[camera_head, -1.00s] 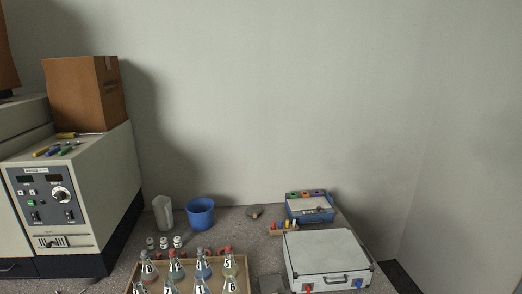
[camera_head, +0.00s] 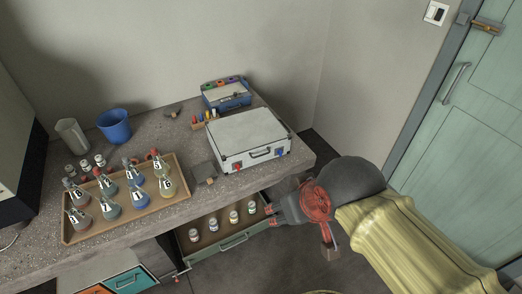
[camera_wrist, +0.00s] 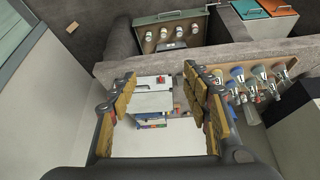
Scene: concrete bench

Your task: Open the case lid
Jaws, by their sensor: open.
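The case (camera_head: 248,138) is a flat silver-white box with a dark front handle, a red latch and a blue latch. It sits on the right part of the bench with its lid closed. In the wrist view the case (camera_wrist: 153,102) shows between my fingers, some way off. My gripper (camera_head: 272,214) is to the lower right of the case in the head view, off the bench's front edge and near the open drawer. In the wrist view my gripper (camera_wrist: 158,80) has its padded fingers spread, with nothing held.
An open drawer (camera_head: 233,241) with several small jars sticks out below the bench. A wooden tray (camera_head: 120,226) of numbered flasks stands left of the case. A blue box (camera_head: 226,98) with coloured rings stands behind it. A blue cup (camera_head: 114,126) is farther left.

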